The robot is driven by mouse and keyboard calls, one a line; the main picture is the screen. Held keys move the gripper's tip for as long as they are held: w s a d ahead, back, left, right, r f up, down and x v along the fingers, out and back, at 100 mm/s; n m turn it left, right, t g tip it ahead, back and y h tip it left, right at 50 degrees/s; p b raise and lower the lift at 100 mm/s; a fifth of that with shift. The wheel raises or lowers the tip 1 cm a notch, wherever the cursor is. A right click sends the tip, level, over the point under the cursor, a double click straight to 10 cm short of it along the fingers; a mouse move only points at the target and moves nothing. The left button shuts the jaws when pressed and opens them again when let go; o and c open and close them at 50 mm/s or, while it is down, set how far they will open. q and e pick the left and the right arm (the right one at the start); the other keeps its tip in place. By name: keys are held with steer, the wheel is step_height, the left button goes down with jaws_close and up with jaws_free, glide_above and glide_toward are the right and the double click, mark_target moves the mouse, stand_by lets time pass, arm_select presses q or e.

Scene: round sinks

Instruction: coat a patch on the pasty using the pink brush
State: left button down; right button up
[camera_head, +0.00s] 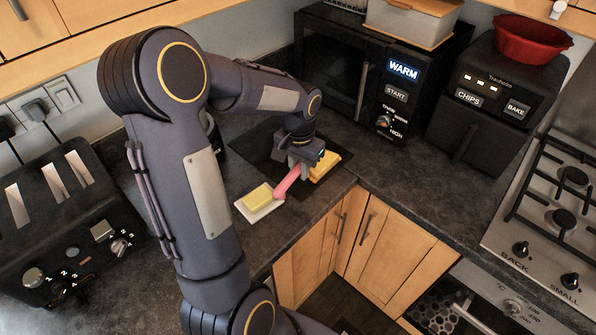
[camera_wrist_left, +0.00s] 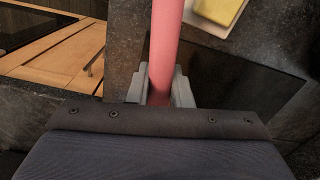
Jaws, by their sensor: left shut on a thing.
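My left gripper (camera_head: 298,165) is shut on the pink brush (camera_head: 287,182) above the back counter corner. In the left wrist view, the brush's pink handle (camera_wrist_left: 166,45) runs up between the gripper fingers (camera_wrist_left: 160,90). In the head view the brush slants down-left toward a yellow butter block (camera_head: 257,196) on a white dish (camera_head: 262,213); whether its tip touches is unclear. The butter also shows in the wrist view (camera_wrist_left: 219,9). A golden-yellow piece (camera_head: 326,166), perhaps the pasty, lies just right of the gripper and is partly hidden by it. My right gripper is out of view.
A dark flat slab (camera_head: 252,145) lies under the gripper. A microwave (camera_head: 345,70) and an air fryer (camera_head: 490,105) with a red bowl (camera_head: 531,40) stand behind. A toaster (camera_head: 75,225) is at left, a gas hob (camera_head: 560,200) at right. The counter front edge is close to the dish.

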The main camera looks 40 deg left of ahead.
mark_target(299, 166)
arm_select(q)
steer(key=shift+s+r+p, duration=0.1)
steer(key=shift+r+p, duration=1.65)
steer(key=shift+r, duration=0.9)
steer(key=shift+f, duration=0.15)
